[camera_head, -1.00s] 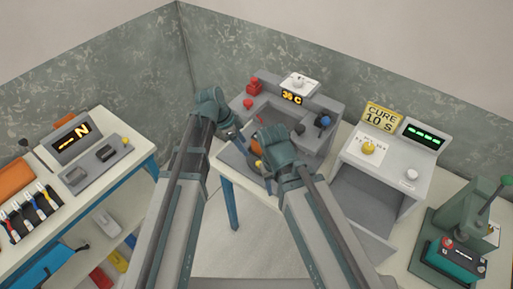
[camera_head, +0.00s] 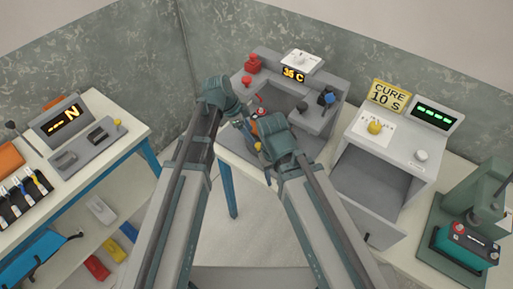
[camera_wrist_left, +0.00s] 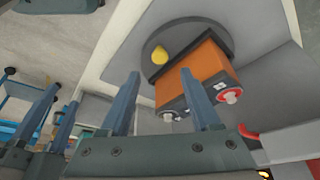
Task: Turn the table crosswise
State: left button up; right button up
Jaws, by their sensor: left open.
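A round grey turntable (camera_wrist_left: 180,30) shows in the left wrist view. An orange-topped battery block (camera_wrist_left: 197,62) with two pale terminals lies on it, and a yellow knob (camera_wrist_left: 159,54) sits near the disc's rim. My left gripper (camera_wrist_left: 160,74) is open, its two fingers pointing toward the turntable, with the knob in view between and beyond the tips. In the head view my left gripper (camera_head: 248,134) is at the front of the grey station, and my right gripper's wrist hides most of the turntable. My right gripper's two fingers (camera_wrist_left: 52,108) stand apart in the left wrist view.
The grey station (camera_head: 325,118) has a 35 C-like display, a red button and levers. A cure box (camera_head: 385,165) stands to its right, then a green press (camera_head: 470,205) with a battery. A side table (camera_head: 105,165) with a panel and tools stands left.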

aim_at(258, 144)
pick_arm(q)
jog(key=b+x, duration=0.5)
jog(key=x, duration=0.2)
grip_shut()
dwell(1.3)
